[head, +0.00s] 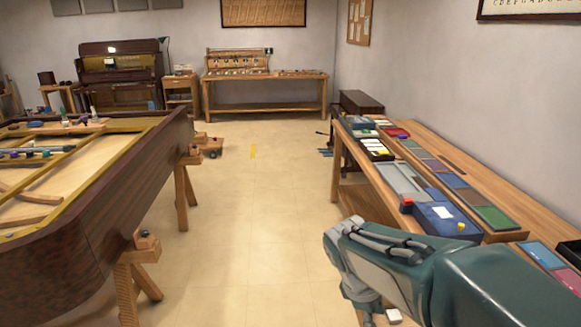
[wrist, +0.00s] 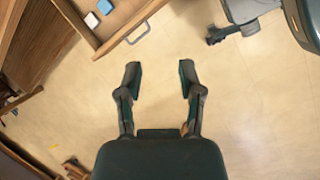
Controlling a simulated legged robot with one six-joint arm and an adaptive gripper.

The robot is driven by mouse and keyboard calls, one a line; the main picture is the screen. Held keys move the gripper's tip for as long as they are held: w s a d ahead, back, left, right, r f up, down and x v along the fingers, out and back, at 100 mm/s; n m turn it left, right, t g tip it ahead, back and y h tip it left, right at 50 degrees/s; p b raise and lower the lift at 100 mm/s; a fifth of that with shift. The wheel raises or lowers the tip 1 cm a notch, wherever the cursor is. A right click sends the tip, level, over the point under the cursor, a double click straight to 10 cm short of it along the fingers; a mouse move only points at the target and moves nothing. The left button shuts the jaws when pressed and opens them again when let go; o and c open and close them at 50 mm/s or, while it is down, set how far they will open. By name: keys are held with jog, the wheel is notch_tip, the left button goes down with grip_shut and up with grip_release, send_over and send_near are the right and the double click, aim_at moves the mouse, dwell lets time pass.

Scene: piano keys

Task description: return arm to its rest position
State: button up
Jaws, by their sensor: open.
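My arm, dark teal, crosses the lower right of the head view and hides part of the floor and the front of the right workbench. In the wrist view my gripper (wrist: 160,78) is open, its two dark fingers apart with only pale floor (wrist: 160,105) behind them. Nothing is held between the fingers. In the head view the fingertips cannot be made out clearly.
An open wooden drawer (wrist: 115,38) with a metal handle holds small blue and white blocks, near the fingers in the wrist view. In the head view a workbench (head: 338,143) stands right, a piano frame (head: 85,235) on trestles left. The floor between (head: 240,240) is clear.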

jog(key=s+r+m+t+y, duration=0.4)
jog(key=s+r+m+t, duration=0.1)
jog(key=s+m, duration=0.7)
jog(key=shift+a+r, duration=0.15)
jog(key=shift+r, duration=0.45)
dwell(0.4)
